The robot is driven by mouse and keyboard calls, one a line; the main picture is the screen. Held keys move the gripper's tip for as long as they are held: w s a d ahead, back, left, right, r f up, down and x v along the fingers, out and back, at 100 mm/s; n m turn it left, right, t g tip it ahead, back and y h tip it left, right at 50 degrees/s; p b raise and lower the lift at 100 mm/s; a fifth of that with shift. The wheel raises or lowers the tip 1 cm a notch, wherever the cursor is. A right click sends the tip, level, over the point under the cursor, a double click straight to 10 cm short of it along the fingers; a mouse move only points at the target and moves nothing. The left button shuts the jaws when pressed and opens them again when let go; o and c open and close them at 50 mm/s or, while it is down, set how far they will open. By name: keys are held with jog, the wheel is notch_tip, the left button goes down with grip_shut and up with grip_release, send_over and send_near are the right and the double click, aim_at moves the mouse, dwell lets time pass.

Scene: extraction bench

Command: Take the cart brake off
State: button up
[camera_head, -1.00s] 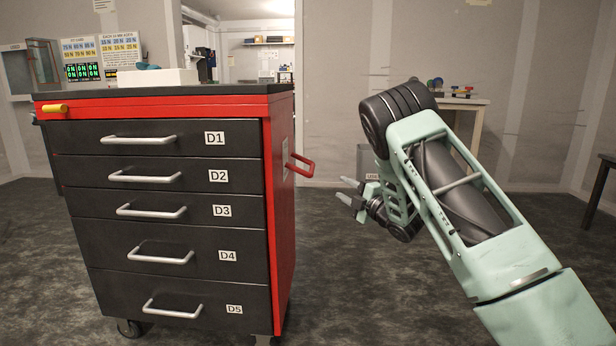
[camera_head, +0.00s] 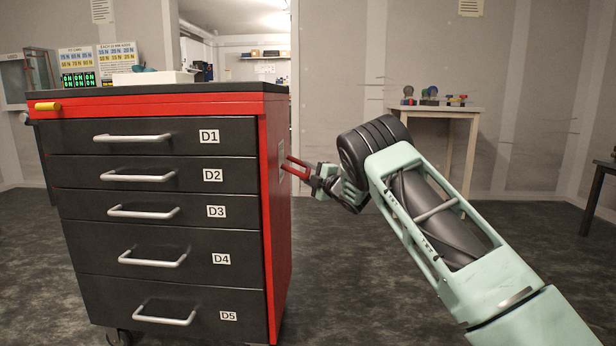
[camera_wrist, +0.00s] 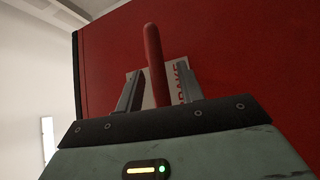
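The cart (camera_head: 279,240) is a red and black drawer cabinet at the left in the head view. Its red brake lever (camera_head: 296,162) sticks out from the right side panel. In the wrist view the lever (camera_wrist: 154,62) is a red rod in front of a white label (camera_wrist: 183,82) partly reading "BRAKE". My gripper (camera_head: 312,180) is at the lever. In the wrist view its two fingers (camera_wrist: 158,84) stand one on each side of the rod, with gaps visible, so it is open around it. The lever's lower part is hidden behind my gripper's body.
The cart's drawers D1 to D5 (camera_head: 153,264) are shut. A white box (camera_head: 153,78) lies on its top. A small table (camera_head: 440,112) with coloured items stands at the back right. The floor (camera_head: 345,270) right of the cart is clear.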

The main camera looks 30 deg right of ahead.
aim_at(307, 170)
jog(key=shift+c, duration=0.4)
grip_shut()
jog(key=shift+r, duration=0.15)
jog(key=r+p, duration=0.1)
jog(key=p, duration=0.1)
jog(key=n+g+p, duration=0.1)
jog(key=r+n+g+p, duration=0.1)
jog(key=p, duration=0.1)
jog(key=shift+s+d+r+p, duration=0.15)
jog(key=shift+d+r+p, duration=0.1)
jog(key=shift+r+p, duration=0.1)
notch_tip(307, 170, up, 2)
jog(key=n+g+p, duration=0.1)
jog(key=p, duration=0.3)
jog(key=shift+n+g+h+p, duration=0.3)
jog(key=shift+n+g+p, duration=0.05)
jog(key=shift+n+g, duration=0.05)
notch_tip(307, 170, up, 2)
jog(key=n+g+h+p, duration=0.1)
jog(key=n+g+p, duration=0.1)
jog(key=p, duration=0.3)
jog(key=shift+a, duration=0.15)
jog(key=shift+r+p, duration=0.2)
jog(key=shift+p, duration=0.4)
jog(key=shift+w+a+r, duration=0.15)
jog(key=shift+w+a, duration=0.05)
jog(key=shift+w, duration=0.05)
